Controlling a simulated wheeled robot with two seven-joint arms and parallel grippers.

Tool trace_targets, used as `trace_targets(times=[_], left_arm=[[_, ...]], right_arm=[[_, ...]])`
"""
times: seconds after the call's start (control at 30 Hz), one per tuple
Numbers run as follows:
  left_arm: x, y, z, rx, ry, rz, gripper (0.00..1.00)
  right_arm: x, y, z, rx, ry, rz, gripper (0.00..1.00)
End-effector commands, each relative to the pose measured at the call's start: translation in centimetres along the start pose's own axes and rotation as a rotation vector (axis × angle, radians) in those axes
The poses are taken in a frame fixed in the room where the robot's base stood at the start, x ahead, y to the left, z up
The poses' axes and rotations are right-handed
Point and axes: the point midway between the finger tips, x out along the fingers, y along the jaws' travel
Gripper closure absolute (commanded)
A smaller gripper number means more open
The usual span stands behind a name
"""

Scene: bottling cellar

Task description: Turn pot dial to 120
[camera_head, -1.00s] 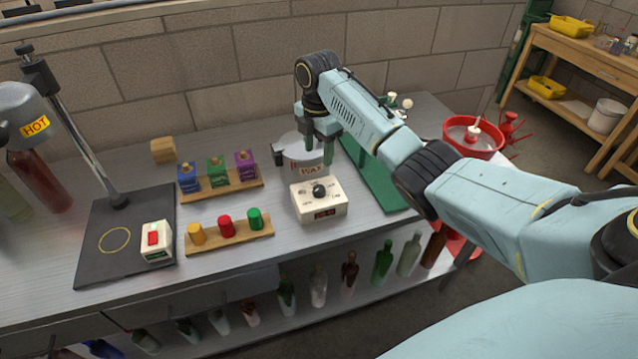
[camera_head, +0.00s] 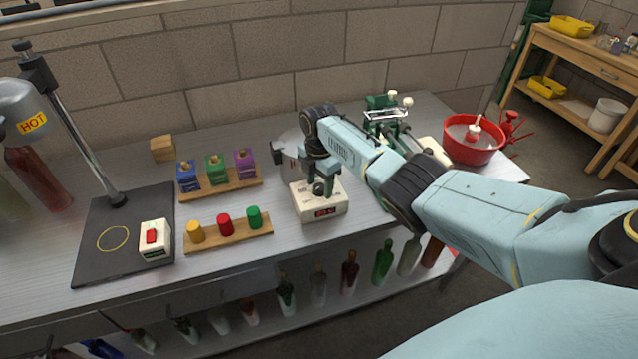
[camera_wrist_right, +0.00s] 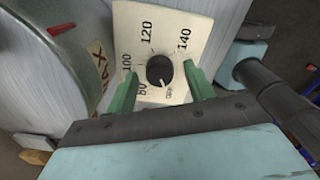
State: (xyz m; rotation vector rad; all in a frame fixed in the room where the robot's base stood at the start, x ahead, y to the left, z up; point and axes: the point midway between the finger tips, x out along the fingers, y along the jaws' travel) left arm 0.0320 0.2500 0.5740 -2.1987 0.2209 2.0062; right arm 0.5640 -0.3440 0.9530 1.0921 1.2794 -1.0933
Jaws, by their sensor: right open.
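The pot dial is a black knob (camera_wrist_right: 160,71) on a cream control box (camera_head: 320,208) in front of the wax pot. In the right wrist view the box face (camera_wrist_right: 150,20) shows the numbers 80, 100, 120 and 140 around the knob. In the head view the right gripper (camera_head: 322,185) is over the box and hides most of the knob. My left gripper is not in view.
The wax pot (camera_wrist_right: 50,60) stands right beside the box. A wooden rack (camera_head: 240,233) with coloured pieces is to its left, and a green hand machine (camera_head: 385,115) and red bowl (camera_head: 473,145) are to its right.

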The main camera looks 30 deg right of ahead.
Motion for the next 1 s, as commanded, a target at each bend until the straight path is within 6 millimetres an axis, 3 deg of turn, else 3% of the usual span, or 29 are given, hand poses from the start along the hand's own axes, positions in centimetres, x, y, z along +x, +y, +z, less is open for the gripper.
trace_targets(times=[0.27, 0.6, 1.0], left_arm=[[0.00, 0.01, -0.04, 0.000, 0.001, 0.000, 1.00], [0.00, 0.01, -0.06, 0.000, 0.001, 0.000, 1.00], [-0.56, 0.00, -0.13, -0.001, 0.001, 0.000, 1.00]], right_arm=[[0.05, 0.03, -0.01, 0.000, 0.000, 0.001, 0.48], [0.04, 0.02, -0.01, 0.000, 0.000, 0.000, 0.91], [-0.05, 0.01, -0.01, 0.090, 0.001, -0.001, 0.92]])
